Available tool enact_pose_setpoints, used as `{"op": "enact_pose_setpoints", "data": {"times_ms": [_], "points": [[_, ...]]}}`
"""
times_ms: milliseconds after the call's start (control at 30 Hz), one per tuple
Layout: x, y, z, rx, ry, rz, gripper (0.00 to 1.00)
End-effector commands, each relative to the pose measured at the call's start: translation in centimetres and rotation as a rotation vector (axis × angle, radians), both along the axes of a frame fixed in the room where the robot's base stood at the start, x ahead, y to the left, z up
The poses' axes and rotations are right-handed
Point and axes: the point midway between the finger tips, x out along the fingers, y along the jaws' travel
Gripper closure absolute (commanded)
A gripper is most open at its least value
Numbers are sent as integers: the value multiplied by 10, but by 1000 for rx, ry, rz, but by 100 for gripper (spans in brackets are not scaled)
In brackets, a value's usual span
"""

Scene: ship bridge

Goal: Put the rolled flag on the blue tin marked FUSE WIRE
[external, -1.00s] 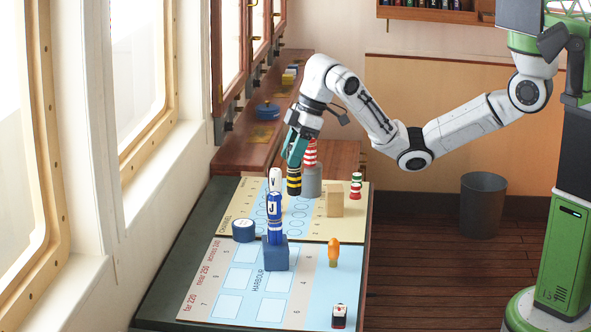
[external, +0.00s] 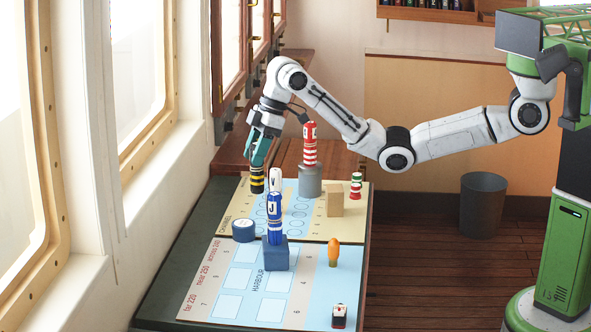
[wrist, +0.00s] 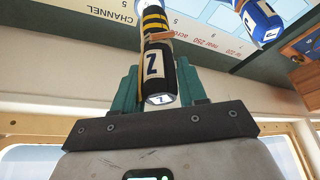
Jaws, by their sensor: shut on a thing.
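My gripper (external: 260,152) is shut on a rolled flag (external: 257,181) with black and yellow bands. In the wrist view my gripper's teal fingers (wrist: 157,85) clasp this flag (wrist: 154,58), which carries a letter Z. It hangs upright over the far left of the chart board; I cannot tell whether its lower end touches. A round blue tin (external: 243,232) with a pale top stands at the board's left edge. A blue block-shaped tin (external: 276,256) stands in the middle, bearing a blue and white flag marked J (external: 274,215). I cannot read FUSE WIRE on either.
A white flag marked V (external: 275,179) stands just right of the held flag. A red and white flag (external: 309,146) stands on a grey cylinder (external: 310,181). A tan block (external: 334,201), a striped piece (external: 356,187) and an orange piece (external: 333,252) stand to the right.

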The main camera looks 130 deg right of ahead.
Motion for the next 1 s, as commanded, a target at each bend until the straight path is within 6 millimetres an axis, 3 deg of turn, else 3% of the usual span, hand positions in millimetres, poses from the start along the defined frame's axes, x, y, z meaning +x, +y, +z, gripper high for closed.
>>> {"op": "enact_pose_setpoints", "data": {"times_ms": [100,300,467,700,1000], "points": [[14,-9,-21,3,9,-2,90],[29,-17,-42,2,5,-2,90],[34,-20,-50,2,6,-2,90],[35,-21,-78,1,5,-2,90],[35,-21,-83,2,4,-2,90]]}}
